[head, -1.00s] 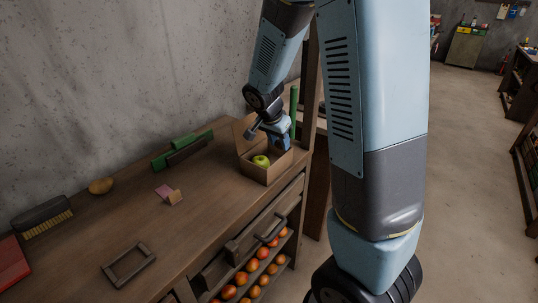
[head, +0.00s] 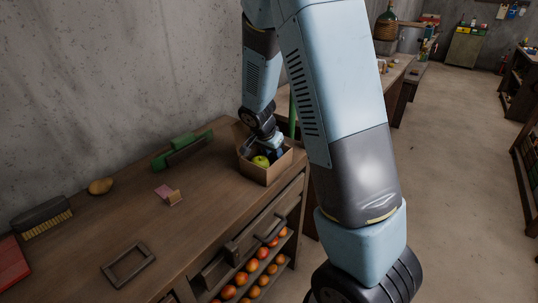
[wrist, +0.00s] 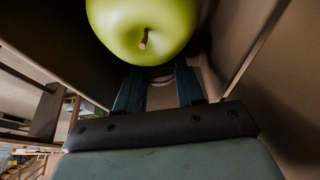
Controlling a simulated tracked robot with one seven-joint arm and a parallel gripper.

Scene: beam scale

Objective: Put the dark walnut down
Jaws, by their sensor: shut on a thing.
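My gripper (head: 276,153) is down inside an open cardboard box (head: 263,176) at the far right end of the wooden workbench. A green apple (head: 261,161) sits in the box just beside it. In the wrist view my two dark fingers (wrist: 160,88) stand a little apart, with the apple (wrist: 143,28) large above their tips. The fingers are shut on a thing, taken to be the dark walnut. It is almost wholly hidden; only a small pale curved patch shows between the fingers.
On the bench (head: 130,225) lie a green and dark tool (head: 182,150), a pink and tan piece (head: 168,195), a yellowish-brown round thing (head: 100,187), a brush (head: 43,217), and a dark frame (head: 128,264). Box walls stand close around my gripper. The bench middle has free room.

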